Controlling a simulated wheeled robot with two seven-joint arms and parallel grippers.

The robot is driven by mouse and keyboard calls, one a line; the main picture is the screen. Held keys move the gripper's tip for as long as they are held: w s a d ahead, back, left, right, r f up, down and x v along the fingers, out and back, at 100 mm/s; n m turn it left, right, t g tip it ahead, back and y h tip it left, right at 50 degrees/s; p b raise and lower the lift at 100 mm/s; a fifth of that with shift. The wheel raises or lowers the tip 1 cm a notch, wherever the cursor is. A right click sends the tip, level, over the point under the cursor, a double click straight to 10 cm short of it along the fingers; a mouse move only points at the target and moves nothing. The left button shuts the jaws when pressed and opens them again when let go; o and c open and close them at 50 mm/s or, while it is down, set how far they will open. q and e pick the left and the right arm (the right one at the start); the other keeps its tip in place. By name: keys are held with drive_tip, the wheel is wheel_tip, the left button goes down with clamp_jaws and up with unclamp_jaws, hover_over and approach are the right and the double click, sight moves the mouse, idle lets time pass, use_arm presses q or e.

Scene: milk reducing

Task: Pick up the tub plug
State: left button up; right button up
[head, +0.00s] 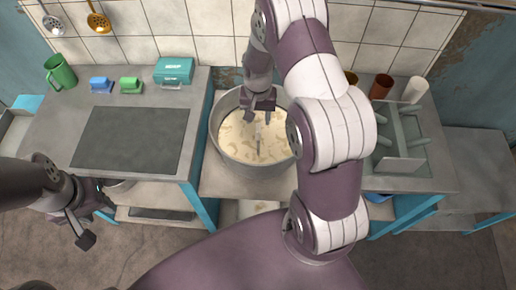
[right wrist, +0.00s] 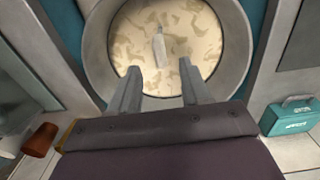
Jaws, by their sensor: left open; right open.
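The round grey metal tub (head: 222,143) stands between the counters and holds cream-coloured milk (head: 237,128) with darker patches. A thin pale upright piece, apparently the tub plug (head: 258,140), shows near the middle of the milk. It also shows in the right wrist view (right wrist: 160,46), beyond my fingertips. My right gripper (head: 258,112) is above the tub, pointing down, open and empty. In the right wrist view its two fingers (right wrist: 160,68) are apart, with the plug ahead of the gap. My left gripper (head: 97,219) is open and empty, low in front of the left counter.
The left counter holds a dark plate (head: 130,138), a teal box (head: 174,71), blue (head: 100,85) and green (head: 131,85) blocks and a green mug (head: 60,72). The right counter holds a rack (head: 400,140) and cups (head: 381,87). The tub's rim (right wrist: 93,50) surrounds the milk.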

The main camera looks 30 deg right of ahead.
sight(258, 128)
drive_tip(key=shift+s+a+f, duration=0.1)
drive_tip(key=shift+a+f, duration=0.1)
drive_tip(key=shift+f, duration=0.45)
drive_tip(key=shift+a+f, duration=0.15)
drive_tip(key=shift+f, duration=0.45)
drive_tip(key=f, duration=0.1)
drive_tip(key=f+p, duration=0.1)
drive_tip(key=f, duration=0.1)
drive_tip(key=d+f+p, duration=0.1)
drive_tip(key=f, duration=0.1)
drive_tip(key=shift+f, duration=0.25)
drive_tip(key=shift+a+f, duration=0.1)
drive_tip(key=shift+f, duration=0.05)
use_arm(q)
wheel_tip(258, 128, up, 2)
drive_tip(key=shift+s+a, duration=0.15)
use_arm(e)
drive_tip(key=shift+a, duration=0.1)
clamp_jaws()
